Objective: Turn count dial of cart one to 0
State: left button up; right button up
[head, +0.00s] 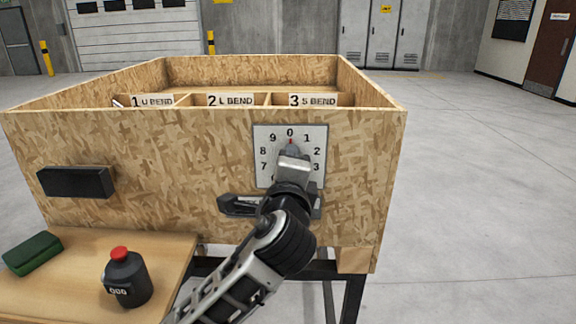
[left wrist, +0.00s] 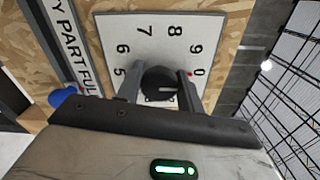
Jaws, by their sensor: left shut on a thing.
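The count dial is a white plate (head: 262,150) with black digits on the wooden cart front (head: 180,150). Its 0 is at the top, with a small red mark under it. In the left wrist view the plate (left wrist: 150,38) shows digits 5 to 9 and 0, with the red mark beside the 0. My left gripper (head: 292,165) is at the dial, its fingers on either side of the dark round knob (left wrist: 157,82) and shut on it. A pale line on the knob points roughly toward the 0 side. The gripper hides the lower digits and most of the knob in the head view.
A dark handle-like part (head: 236,205) sits beside my gripper. A black block (head: 75,182) is fixed on the cart's left. A wooden ledge (head: 185,245) holds a dark red-topped device (head: 126,280) and a green block (head: 33,253). Floor at right is clear.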

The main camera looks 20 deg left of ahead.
pick_arm(q)
jog(key=shift+f+n, duration=0.1)
jog(key=shift+n, duration=0.2)
jog(key=o, duration=1)
jog(key=shift+s, duration=0.1)
jog(key=b+v, duration=0.2)
jog(key=v, duration=1.4)
